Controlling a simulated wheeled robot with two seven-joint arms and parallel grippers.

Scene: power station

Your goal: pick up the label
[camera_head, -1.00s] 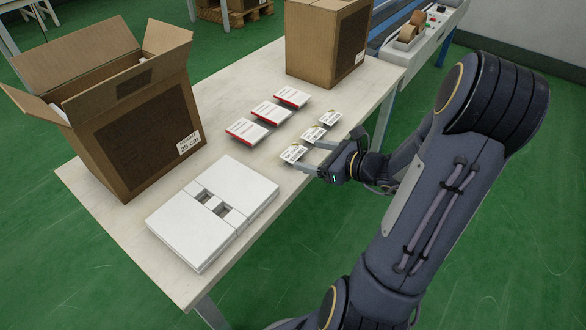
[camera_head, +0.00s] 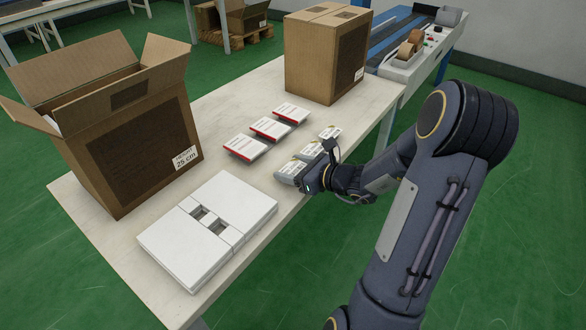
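Three small white labels with dark print and a yellow mark lie in a row near the table's right edge: the near label (camera_head: 291,169), the middle label (camera_head: 312,150) and the far label (camera_head: 330,132). My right gripper (camera_head: 303,164) is low at the near label, coming in from the right. Its fingers look spread, one along the label's near side and one towards the middle label. The gripper body hides part of the near and middle labels, and contact is unclear. My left gripper is not in view.
Three red-edged white packs (camera_head: 269,128) lie left of the labels. A white flat case (camera_head: 180,240) lies nearer on the table (camera_head: 105,225). An open carton (camera_head: 120,120) stands left, and a closed carton (camera_head: 305,60) at the back. A conveyor (camera_head: 395,35) is behind.

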